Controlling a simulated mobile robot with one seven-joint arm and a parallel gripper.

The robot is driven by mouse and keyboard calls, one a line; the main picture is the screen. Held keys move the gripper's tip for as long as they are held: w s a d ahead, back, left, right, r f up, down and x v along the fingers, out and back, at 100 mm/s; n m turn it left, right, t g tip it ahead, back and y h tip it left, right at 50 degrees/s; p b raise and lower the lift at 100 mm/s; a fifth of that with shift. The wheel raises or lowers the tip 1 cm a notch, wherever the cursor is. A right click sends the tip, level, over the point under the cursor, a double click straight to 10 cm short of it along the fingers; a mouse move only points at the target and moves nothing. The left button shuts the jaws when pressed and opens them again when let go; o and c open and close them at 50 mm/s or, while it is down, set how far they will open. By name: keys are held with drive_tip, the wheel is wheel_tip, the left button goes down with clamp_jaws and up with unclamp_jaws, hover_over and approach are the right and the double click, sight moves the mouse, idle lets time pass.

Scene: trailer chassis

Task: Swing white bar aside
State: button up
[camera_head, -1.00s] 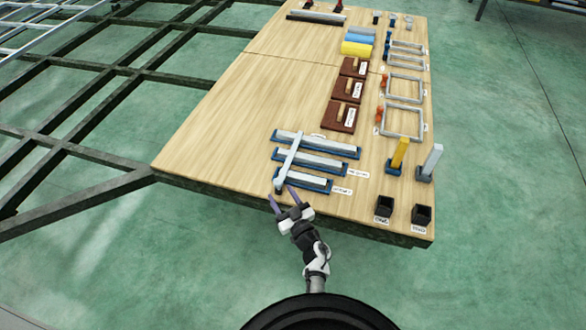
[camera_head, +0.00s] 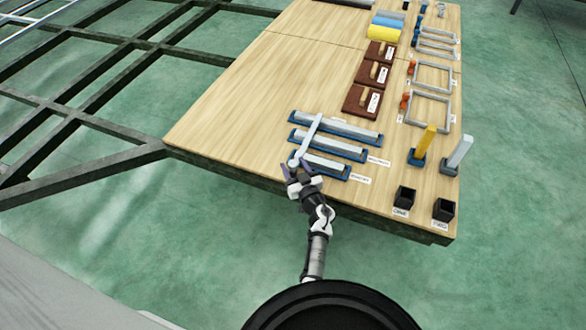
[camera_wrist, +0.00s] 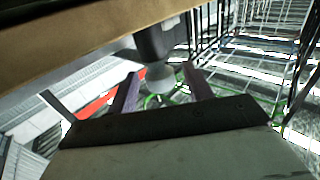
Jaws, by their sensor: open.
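The white bar (camera_head: 307,138) lies slantwise across three blue-edged holders (camera_head: 335,128) near the table's front edge. Its near end has a rounded knob. My gripper (camera_head: 298,170) is open at this near end, with its purple fingers spread to either side of it. In the wrist view the two purple fingers of my gripper (camera_wrist: 160,82) stand apart.
The wooden table (camera_head: 230,110) is bare to the left of the holders. Black cups (camera_head: 404,196), a yellow post (camera_head: 424,142) and a grey post (camera_head: 458,152) stand at the right. Brown blocks (camera_head: 362,99) and grey frames (camera_head: 428,108) lie farther back. A dark chassis frame (camera_head: 90,125) is at the left.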

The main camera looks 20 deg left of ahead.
drive_tip(key=shift+w+a, duration=0.4)
clamp_jaws()
